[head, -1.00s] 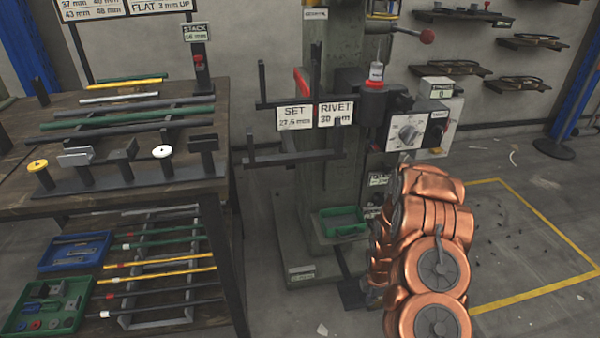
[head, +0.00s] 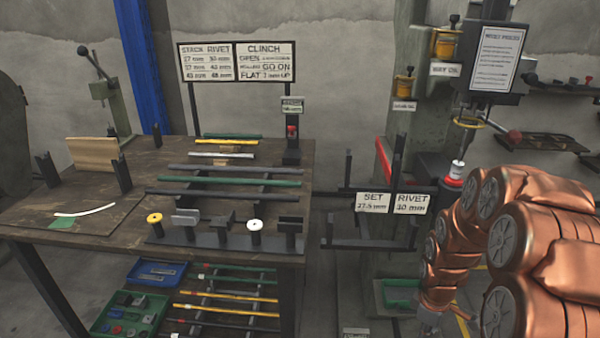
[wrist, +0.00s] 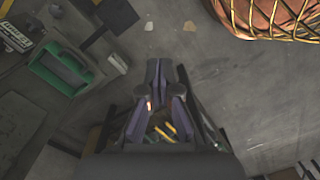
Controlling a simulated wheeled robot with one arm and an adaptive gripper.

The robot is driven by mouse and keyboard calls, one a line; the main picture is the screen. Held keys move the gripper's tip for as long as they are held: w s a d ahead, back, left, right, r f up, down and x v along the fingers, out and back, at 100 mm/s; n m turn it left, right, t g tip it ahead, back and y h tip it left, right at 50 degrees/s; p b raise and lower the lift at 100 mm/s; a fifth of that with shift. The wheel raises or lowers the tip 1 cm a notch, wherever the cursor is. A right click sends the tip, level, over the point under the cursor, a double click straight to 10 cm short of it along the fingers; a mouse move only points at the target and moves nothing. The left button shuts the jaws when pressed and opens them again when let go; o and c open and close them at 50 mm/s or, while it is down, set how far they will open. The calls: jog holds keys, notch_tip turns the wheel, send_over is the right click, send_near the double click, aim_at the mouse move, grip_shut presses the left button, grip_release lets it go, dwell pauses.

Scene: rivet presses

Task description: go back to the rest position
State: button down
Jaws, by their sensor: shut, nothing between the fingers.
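My gripper (wrist: 166,72) shows in the wrist view with its dark fingers close together, shut and empty, above the grey floor. In the head view my copper arm fills the lower right, in front of the rivet press (head: 410,130). The gripper end is mostly hidden below the arm there. A green tray (head: 398,294) on the press base stands just left of the arm. It also shows in the wrist view (wrist: 62,68), left of the fingers and apart from them.
A wooden workbench (head: 95,222) with rods, stands and a sign board (head: 236,62) is on the left. Blue (head: 150,273) and green (head: 128,313) parts trays are on its lower shelf. A black bracket (head: 345,236) with SET and RIVET labels projects from the press.

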jog(key=s+a+r+m+p, duration=0.2)
jog(key=s+a+r+p, duration=0.15)
jog(key=r, duration=0.75)
jog(key=s+a+r+m+p, duration=0.3)
jog(key=s+r+p, duration=0.2)
jog(key=r, duration=0.6)
jog(key=s+a+r+m+p, duration=0.2)
jog(key=s+r+p, duration=0.3)
jog(key=s+r, duration=0.3)
jog(key=s+a+r+m+g+p, duration=0.1)
jog(key=s+a+r+m+p, duration=0.2)
jog(key=s+r+p, duration=0.2)
jog(key=s+r, duration=0.3)
jog(key=r, duration=0.2)
jog(key=shift+s+a+m+p, duration=0.25)
jog(key=shift+a+m+p, duration=0.05)
jog(key=shift+a+p, duration=0.05)
jog(key=shift+s+f, duration=0.1)
